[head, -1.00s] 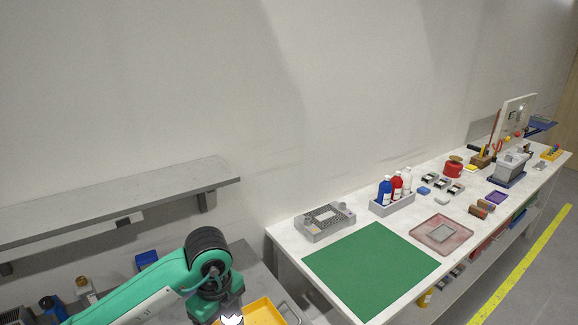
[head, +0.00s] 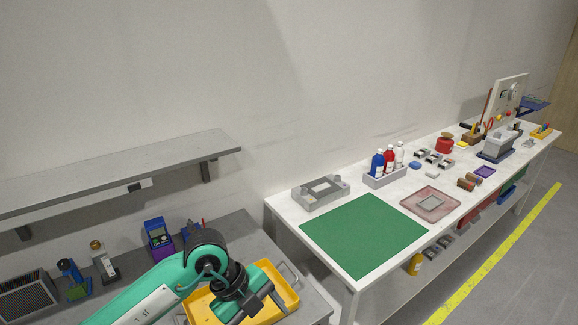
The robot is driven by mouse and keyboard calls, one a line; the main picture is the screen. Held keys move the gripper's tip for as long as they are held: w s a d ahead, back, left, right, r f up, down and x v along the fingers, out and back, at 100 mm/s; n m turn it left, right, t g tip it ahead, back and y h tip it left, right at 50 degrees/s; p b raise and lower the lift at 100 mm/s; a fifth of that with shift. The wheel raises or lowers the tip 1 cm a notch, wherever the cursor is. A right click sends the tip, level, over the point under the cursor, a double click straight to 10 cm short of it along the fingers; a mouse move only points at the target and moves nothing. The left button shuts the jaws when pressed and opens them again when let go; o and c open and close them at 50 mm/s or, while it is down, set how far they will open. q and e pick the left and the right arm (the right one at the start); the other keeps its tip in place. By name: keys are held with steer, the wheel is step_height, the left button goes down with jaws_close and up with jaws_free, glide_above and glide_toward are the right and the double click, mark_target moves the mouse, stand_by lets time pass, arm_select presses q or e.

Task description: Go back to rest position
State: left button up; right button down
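My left arm comes in from the lower left in the head view. My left gripper (head: 262,303) is over the yellow tray (head: 289,289) on the grey bench. Its fingers look dark and small, and I cannot tell whether they are open or shut. The arm hides part of the tray. My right arm and gripper are not in view.
A grey shelf (head: 110,178) hangs on the wall above the bench. To the right, a white table carries a green mat (head: 363,235), a grey jig (head: 321,192) and bottles (head: 389,161).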

arm_select(q)
steer(key=s+d+r+m+g+h, duration=0.1)
steer(key=s+d+r+m+h, duration=0.1)
steer(key=s+d+r+h, duration=0.4)
steer(key=w+r+n+t+h, duration=0.3)
steer(key=r+n+t+h, duration=0.3)
steer(key=r+h, duration=0.5)
steer(key=w+a+f+n+t+y, duration=0.3)
steer(key=w+a+n+t+y, duration=0.1)
steer(key=a+n+t+y, duration=0.5)
steer(key=w+a+f+n+t+y, duration=0.4)
steer(key=a+n+t+y, duration=0.35)
steer(key=n+y, duration=0.35)
steer(key=s+a+f+n+g+y, duration=0.35)
steer(key=a+f+g, duration=0.2)
steer(key=f, duration=0.55)
steer(key=s+a+f+m+g+h, duration=0.1)
steer(key=s+f+g, duration=0.55)
steer(key=s, duration=0.35)
steer(key=s+a+f+m+g, duration=0.1)
steer(key=s+f+g, duration=0.4)
steer(key=s+f, duration=0.35)
step_height(320, 180, down, 30)
steer(key=s, duration=0.1)
steer(key=s+a+f+g, duration=0.2)
steer(key=s+a+f, duration=0.1)
steer(key=s+f, duration=1.6)
steer(key=shift+s+a+f, duration=0.15)
steer(key=shift+s+f, duration=0.15)
steer(key=shift+f, duration=0.3)
